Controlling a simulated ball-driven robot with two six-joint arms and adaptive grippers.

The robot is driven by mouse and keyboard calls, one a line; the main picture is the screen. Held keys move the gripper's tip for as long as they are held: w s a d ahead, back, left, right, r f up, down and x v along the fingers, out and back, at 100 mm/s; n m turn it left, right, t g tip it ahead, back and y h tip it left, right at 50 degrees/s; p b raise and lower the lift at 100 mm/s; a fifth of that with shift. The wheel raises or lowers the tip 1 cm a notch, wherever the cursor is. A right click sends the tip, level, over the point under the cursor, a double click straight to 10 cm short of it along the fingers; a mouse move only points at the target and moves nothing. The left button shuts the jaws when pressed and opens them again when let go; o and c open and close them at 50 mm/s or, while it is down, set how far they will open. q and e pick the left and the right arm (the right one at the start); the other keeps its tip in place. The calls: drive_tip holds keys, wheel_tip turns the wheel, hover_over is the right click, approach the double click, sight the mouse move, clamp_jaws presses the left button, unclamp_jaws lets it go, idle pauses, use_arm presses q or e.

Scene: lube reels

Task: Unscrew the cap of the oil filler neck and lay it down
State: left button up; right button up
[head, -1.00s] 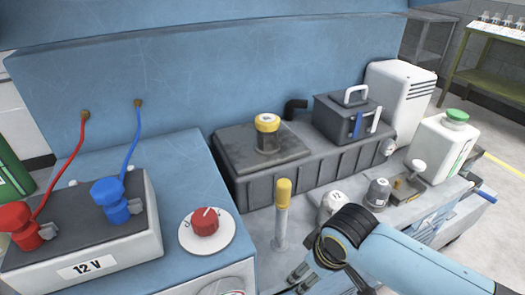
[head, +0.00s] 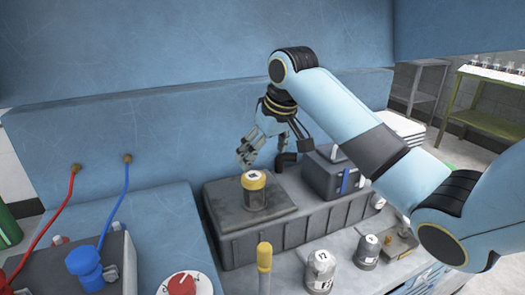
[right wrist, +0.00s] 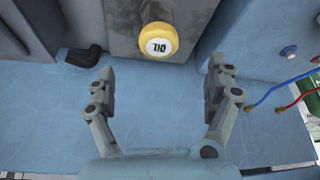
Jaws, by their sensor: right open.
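The yellow cap (head: 254,179) sits on the oil filler neck (head: 255,199), which stands upright on the dark grey tank. In the right wrist view the cap (right wrist: 158,40) shows from above with the lettering "OIL" on it, and the neck (right wrist: 157,12) shows just behind it. My right gripper (head: 246,158) is just above and behind the cap in the head view. In the right wrist view the gripper (right wrist: 158,80) is open and empty, its fingers apart, with the cap beyond the gap between the fingertips. My left gripper is not in view.
The dark tank (head: 228,236) fills the middle. A grey box (head: 322,178) and a black elbow pipe (head: 285,161) stand close to the right. A yellow-topped dipstick (head: 264,258) and small canisters (head: 320,272) stand in front. A blue wall (head: 150,130) rises behind.

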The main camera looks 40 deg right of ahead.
sight(255, 176)
drive_tip(key=x, duration=1)
drive_tip(key=shift+w+d+f, duration=0.1)
drive_tip(key=shift+w+d, duration=0.05)
drive_tip(key=shift+w, duration=0.3)
drive_tip(key=c, duration=1.2)
drive_tip(key=shift+d+n+y, duration=0.1)
drive_tip(key=shift+n+y, duration=0.2)
drive_tip(key=shift+n, duration=0.4)
drive_tip(key=shift+c, duration=0.2)
drive_tip(key=n+y, duration=0.1)
drive_tip(key=n, duration=0.1)
drive_tip(key=shift+n, duration=0.8)
